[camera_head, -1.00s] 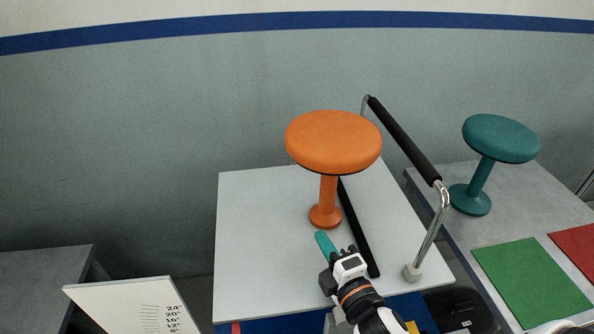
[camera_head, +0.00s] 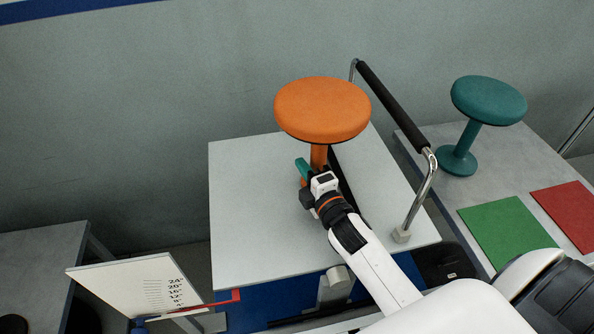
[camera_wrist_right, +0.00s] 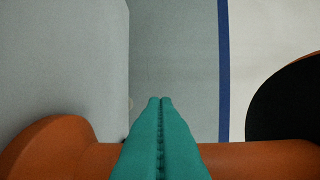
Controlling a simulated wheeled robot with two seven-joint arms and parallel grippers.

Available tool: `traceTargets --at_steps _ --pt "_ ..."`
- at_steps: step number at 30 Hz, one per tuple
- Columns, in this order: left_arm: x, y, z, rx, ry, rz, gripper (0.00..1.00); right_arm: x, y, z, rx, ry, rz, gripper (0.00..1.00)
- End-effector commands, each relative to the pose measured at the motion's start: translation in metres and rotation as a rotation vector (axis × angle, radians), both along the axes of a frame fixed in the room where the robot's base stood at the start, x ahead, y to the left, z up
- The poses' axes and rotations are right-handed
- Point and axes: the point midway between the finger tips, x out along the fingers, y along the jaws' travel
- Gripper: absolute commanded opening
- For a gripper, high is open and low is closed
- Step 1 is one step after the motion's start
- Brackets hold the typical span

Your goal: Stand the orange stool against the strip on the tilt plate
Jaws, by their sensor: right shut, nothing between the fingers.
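The orange stool (camera_head: 322,110) stands upright on the pale tilt plate (camera_head: 245,190). The black strip (camera_head: 336,172) lies on the plate just right of the stool's stem; the stool and my arm hide part of it. My right gripper (camera_head: 302,168) is shut and empty, its teal fingers at the left of the stem. In the right wrist view the fingers (camera_wrist_right: 160,140) meet and cover part of the orange stem (camera_wrist_right: 260,158), with the base (camera_wrist_right: 45,145) at left. Whether fingers and stem touch, or base and strip touch, I cannot tell. My left gripper is not in view.
A metal rail with a black grip (camera_head: 394,105) rises along the plate's right side. A teal stool (camera_head: 488,100), a green mat (camera_head: 507,233) and a red mat (camera_head: 568,215) are on the right table. A marked angle board (camera_head: 140,283) stands at the front left.

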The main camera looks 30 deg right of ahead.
Motion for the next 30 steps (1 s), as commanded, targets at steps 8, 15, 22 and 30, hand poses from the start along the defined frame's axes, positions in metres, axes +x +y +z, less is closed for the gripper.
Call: traceTargets --at_steps 8,15,22,30 --pt "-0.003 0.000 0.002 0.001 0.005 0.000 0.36 -0.004 -0.010 0.000 0.000 -0.001 0.001 0.00" --pt "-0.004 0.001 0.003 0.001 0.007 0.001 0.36 -0.004 -0.011 0.000 0.000 0.000 0.000 0.00" --pt "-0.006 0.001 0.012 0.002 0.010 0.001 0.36 -0.012 -0.033 0.001 -0.002 0.002 -0.002 0.00" --pt "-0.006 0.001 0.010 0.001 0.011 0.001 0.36 -0.012 -0.033 -0.001 0.000 0.002 -0.003 0.00"
